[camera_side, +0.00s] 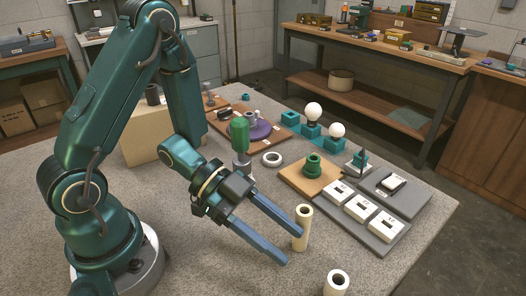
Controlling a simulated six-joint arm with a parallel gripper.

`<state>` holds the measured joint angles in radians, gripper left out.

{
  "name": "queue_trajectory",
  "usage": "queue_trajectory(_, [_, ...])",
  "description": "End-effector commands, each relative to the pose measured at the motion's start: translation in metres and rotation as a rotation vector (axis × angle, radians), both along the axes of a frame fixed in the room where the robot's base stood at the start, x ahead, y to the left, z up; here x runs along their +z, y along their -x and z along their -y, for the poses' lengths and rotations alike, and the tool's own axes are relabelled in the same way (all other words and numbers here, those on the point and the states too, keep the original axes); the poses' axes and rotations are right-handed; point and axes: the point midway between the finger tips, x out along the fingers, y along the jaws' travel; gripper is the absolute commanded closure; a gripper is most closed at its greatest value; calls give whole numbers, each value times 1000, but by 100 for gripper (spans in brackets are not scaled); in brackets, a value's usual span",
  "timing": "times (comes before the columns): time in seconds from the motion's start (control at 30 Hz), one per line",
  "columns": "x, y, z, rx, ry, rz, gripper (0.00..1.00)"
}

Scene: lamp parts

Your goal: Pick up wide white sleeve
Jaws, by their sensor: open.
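A wide white sleeve (337,284) stands upright at the bottom edge of the picture, its round hole facing up and its lower part cut off by the frame. A narrower, taller cream tube (303,214) stands upright behind it to the left. My gripper (291,248) is open, with two long blue-grey fingers reaching down to the right. The tip of its farther finger overlaps the cream tube in the picture; I cannot tell whether they touch. The fingers are apart from the wide white sleeve, and nothing shows held between them.
A white ring (272,159) lies flat beside a green-handled tool (240,137). A wooden board (296,176) carries a green part (313,165). A grey tray (385,239) holds white blocks at right. Teal holders with white bulbs (313,111) stand farther back. The front table is mostly clear.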

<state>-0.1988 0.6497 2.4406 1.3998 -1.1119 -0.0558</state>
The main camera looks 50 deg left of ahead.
Motion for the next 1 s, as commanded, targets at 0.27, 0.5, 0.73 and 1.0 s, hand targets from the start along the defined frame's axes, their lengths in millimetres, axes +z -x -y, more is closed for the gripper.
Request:
queue_trajectory(0.27, [-18, -12, 35, -8, -1, -3, 44])
queue_trajectory(0.5, [-26, -20, 51, -3, -1, -1, 44])
queue_trajectory(0.73, [-36, -26, 69, -8, -1, -1, 44])
queue_trajectory(1.0, [-49, -37, 94, -4, -1, 0, 44])
